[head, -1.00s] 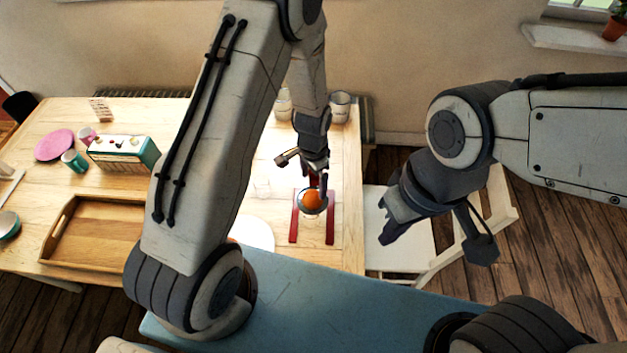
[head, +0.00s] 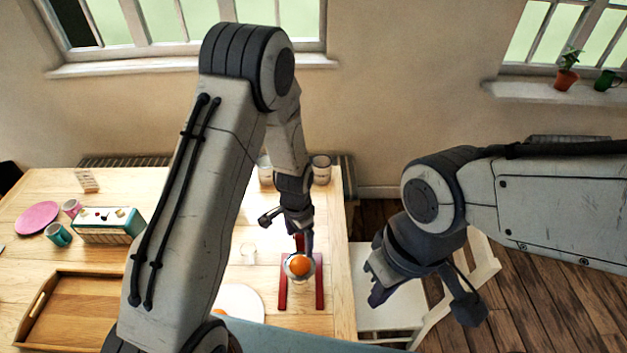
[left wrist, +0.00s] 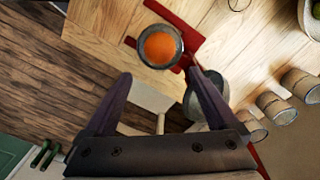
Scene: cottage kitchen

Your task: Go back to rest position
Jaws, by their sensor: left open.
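My left gripper (head: 303,243) is open and empty, just above and behind a small metal bowl (head: 313,271) with an orange (head: 299,265) in it. The bowl is between two red bars (head: 282,290) on the wooden table. In the left wrist view the open fingers (left wrist: 160,76) point toward the orange (left wrist: 159,46), with nothing between them; a grey-green round vessel (left wrist: 213,88) is partly behind one finger. My right gripper (head: 376,283) hangs in front of a white chair, right of the table; its jaw opening is unclear.
A white plate (head: 240,297) and pale canisters (head: 321,170) are near my left arm. A white chair (head: 395,317) stands to the right.

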